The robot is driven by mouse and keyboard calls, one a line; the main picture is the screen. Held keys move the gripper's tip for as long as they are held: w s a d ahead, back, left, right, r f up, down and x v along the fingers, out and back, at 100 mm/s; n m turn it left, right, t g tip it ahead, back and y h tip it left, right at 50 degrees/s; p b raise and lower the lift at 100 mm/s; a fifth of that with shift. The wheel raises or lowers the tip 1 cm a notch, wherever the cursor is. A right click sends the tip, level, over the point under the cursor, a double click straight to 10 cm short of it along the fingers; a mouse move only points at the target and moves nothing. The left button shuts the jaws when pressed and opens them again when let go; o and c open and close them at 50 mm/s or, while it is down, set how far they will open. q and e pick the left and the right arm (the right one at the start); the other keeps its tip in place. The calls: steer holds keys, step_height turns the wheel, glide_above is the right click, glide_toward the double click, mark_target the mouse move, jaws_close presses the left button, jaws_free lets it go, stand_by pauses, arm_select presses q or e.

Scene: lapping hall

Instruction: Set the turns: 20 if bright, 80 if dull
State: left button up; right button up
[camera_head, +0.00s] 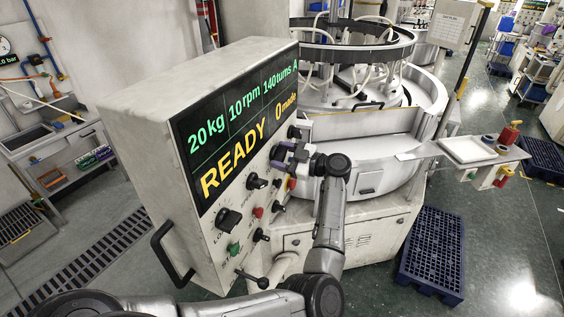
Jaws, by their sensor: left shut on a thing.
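The control cabinet (140,120) stands at the left, its panel angled toward me. Its display (235,125) reads 20 kg, 10 rpm, 140 turns, A, READY and 0 made. Below it, a load knob (228,218) and a speed knob (256,182) sit in a slanting row. My left gripper (280,154) is shut at the panel farther along this row, on what looks like a knob, mostly hidden by the fingers. Its label cannot be read. No clearly bright or dull part can be made out. My right gripper is not in view.
A green button (233,248) and a red button (258,212) sit low on the panel. The round lapping machine (370,140) stands behind. A side shelf with a white tray (467,150) juts out right, above a blue pallet (432,255).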

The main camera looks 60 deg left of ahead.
arm_select(q)
steer(key=n+b, duration=1.1)
steer(key=b, duration=0.3)
steer(key=shift+f+n, duration=0.15)
steer(key=shift+n, duration=0.25)
steer(key=n+b, duration=0.2)
steer(key=shift+b, duration=0.35)
steer(key=shift+r+n+b, duration=0.3)
steer(key=shift+n+b, duration=0.15)
steer(key=shift+n, duration=0.25)
steer(key=o, duration=0.9)
steer(key=shift+w, duration=0.1)
steer(key=b+v, duration=0.1)
steer(key=v, duration=1.2)
steer(key=shift+w+d, duration=0.2)
steer(key=shift+d, duration=0.15)
